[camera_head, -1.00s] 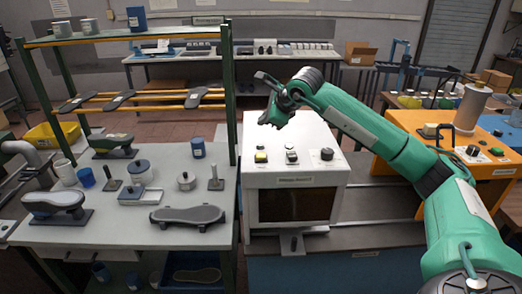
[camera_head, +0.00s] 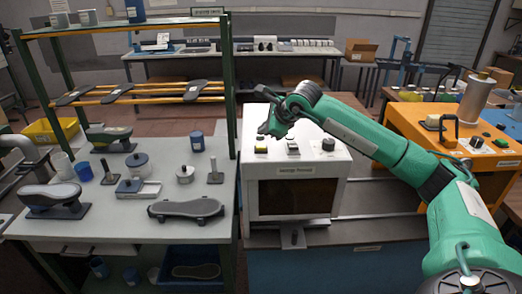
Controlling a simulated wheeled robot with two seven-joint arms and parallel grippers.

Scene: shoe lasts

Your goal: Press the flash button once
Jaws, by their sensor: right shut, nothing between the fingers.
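A white box machine (camera_head: 318,180) with a dark front window stands in the middle of the camera_head view. On its top are a yellow-topped button (camera_head: 261,147) at the left, a small switch-like control (camera_head: 292,148) in the middle and a dark round knob (camera_head: 328,144) at the right. I cannot read which one is marked flash. My right gripper (camera_head: 265,131) is shut and empty, pointing down just above and behind the yellow-topped button. I cannot tell whether it touches anything. My left gripper is not in view.
A grey bench (camera_head: 120,222) with shoe lasts, cups and tins stands at the left, under a green-posted rack (camera_head: 228,100). An orange machine (camera_head: 410,122) stands at the right behind my right arm. A grey strip lies before the white machine.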

